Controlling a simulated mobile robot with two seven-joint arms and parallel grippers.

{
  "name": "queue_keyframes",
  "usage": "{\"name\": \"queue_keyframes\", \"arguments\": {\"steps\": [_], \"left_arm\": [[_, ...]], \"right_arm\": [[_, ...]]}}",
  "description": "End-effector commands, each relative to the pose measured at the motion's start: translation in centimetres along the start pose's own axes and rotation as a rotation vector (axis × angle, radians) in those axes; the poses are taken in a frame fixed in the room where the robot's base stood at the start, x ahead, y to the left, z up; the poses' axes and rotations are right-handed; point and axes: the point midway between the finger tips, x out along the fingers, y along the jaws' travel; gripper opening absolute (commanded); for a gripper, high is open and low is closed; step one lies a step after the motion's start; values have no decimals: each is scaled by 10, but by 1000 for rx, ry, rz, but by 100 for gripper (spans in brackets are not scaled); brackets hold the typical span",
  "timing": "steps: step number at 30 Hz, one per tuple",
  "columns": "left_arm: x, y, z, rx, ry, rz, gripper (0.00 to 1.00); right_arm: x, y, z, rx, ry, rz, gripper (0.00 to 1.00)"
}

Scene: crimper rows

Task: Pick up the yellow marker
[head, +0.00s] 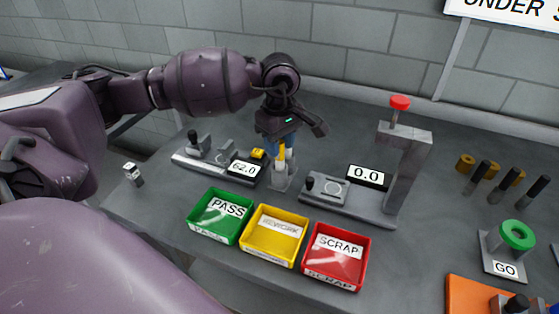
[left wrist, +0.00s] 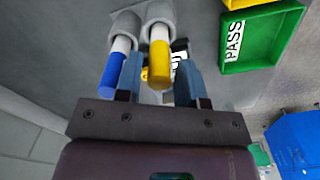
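The yellow marker (left wrist: 160,62) stands in a grey cup of a holder in the left wrist view. In the head view it shows as a thin yellow strip (head: 282,153) under my left gripper (head: 278,147). In the left wrist view the two blue-grey fingers of my left gripper (left wrist: 160,66) are apart, one on each side of the yellow marker, with small gaps visible. A blue marker (left wrist: 112,70) stands in the neighbouring cup, just outside the left finger. The holder (head: 282,180) is partly hidden by the gripper in the head view. My right gripper is not in view.
A gauge reading 62.0 (head: 244,169) lies left of the holder, and a gauge stand (head: 408,180) reading 0.0 is to its right. Green (head: 221,230), yellow (head: 274,250) and red (head: 336,270) trays sit in front. Several dark pins stand far right.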

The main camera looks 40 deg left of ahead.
Motion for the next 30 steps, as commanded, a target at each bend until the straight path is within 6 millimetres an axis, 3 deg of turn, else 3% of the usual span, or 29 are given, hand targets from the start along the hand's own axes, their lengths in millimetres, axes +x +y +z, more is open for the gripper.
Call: {"name": "queue_keyframes", "arguments": {"steps": [6, 14, 21, 30], "left_arm": [[22, 0, 0, 0, -1, -1, 36], [24, 0, 0, 0, 0, 0, 36], [24, 0, 0, 0, 0, 0, 1], [21, 0, 0, 0, 0, 1, 0]], "right_arm": [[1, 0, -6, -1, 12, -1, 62], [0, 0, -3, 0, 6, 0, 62], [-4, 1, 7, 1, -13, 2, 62], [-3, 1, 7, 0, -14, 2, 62]]}}
